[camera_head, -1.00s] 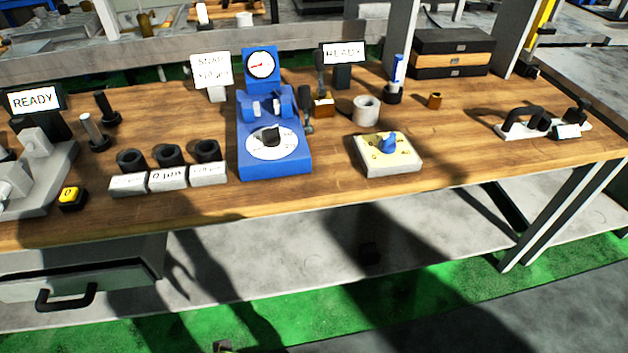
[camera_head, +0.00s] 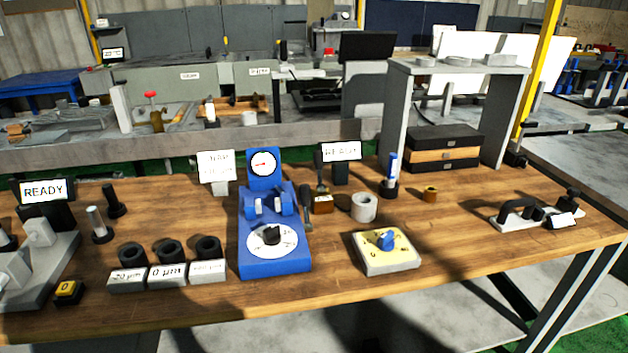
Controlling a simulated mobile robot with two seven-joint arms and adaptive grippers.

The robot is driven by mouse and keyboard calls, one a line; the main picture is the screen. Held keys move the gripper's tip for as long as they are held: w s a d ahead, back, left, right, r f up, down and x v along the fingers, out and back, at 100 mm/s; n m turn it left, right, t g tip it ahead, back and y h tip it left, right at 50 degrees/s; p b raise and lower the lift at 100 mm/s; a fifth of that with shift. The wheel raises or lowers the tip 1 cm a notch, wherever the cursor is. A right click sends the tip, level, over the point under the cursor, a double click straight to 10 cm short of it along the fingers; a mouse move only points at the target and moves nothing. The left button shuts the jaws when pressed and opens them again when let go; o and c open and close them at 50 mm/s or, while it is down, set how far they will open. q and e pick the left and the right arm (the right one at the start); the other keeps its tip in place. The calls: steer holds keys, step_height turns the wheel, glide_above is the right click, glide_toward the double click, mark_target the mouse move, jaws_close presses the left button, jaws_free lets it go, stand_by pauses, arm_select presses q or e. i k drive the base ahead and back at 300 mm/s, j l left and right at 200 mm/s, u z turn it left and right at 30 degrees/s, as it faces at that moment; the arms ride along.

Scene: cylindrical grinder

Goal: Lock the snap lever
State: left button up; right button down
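The blue snap gauge fixture (camera_head: 273,263) stands on the wooden bench, with a round dial (camera_head: 263,163) at its top and a white disc with a black knob (camera_head: 272,235) on its front. A dark lever (camera_head: 306,203) stands at the fixture's right side, roughly upright; whether it is locked I cannot tell. A white sign (camera_head: 216,166), its writing blurred, stands behind the fixture to the left. Neither of my grippers is in view.
Three dark rings (camera_head: 170,251) stand behind labelled blocks left of the fixture. A yellow-faced box with a blue knob (camera_head: 386,240) and a pale ring (camera_head: 364,207) are to its right. A black handle (camera_head: 520,209) lies far right. The bench front is mostly clear.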

mark_target(304, 190)
steer(key=i+l+u, duration=0.15)
steer(key=l, duration=0.4)
steer(key=i+l+u, duration=0.1)
steer(key=l, duration=0.4)
steer(key=i+l+u, duration=0.15)
steer(key=l, duration=0.45)
steer(key=i+l+u, duration=0.15)
steer(key=l, duration=0.4)
steer(key=i+l+u, duration=0.15)
steer(key=l, duration=0.45)
steer(key=k, duration=0.05)
